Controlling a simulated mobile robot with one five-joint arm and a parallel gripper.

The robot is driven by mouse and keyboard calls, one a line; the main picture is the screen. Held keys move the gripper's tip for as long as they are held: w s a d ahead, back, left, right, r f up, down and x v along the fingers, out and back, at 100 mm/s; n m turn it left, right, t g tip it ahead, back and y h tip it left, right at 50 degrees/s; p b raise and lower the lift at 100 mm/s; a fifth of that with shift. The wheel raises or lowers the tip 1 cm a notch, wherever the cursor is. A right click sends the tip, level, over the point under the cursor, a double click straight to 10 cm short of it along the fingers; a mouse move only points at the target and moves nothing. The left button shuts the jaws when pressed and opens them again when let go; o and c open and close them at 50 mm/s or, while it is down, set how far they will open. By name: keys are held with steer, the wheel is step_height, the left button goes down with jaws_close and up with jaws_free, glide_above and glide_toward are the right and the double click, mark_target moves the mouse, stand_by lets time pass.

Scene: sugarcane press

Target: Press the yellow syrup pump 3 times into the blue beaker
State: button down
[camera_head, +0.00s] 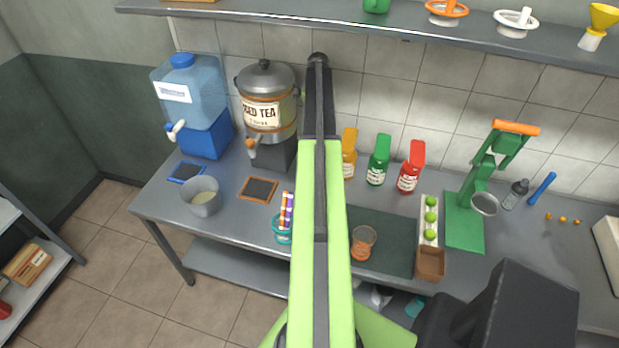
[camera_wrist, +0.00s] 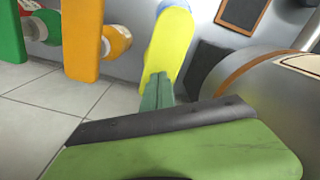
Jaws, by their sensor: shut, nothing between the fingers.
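My gripper is hidden behind my arm in the head view.
A green bottle (camera_head: 378,166) and a red bottle (camera_head: 410,172) stand right of the yellow one. The iced tea dispenser (camera_head: 266,110) stands left. A teal cup (camera_head: 281,236) with striped sticks and an amber glass (camera_head: 362,243) stand nearer the front.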

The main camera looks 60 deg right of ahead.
steer(key=shift+f+b, duration=1.8)
steer(key=shift+f, duration=0.1)
steer(key=shift+r, duration=0.15)
steer(key=shift+r+p, duration=2.05)
steer(key=shift+p, duration=0.2)
step_height(320, 180, up, 6)
steer(key=p, duration=0.6)
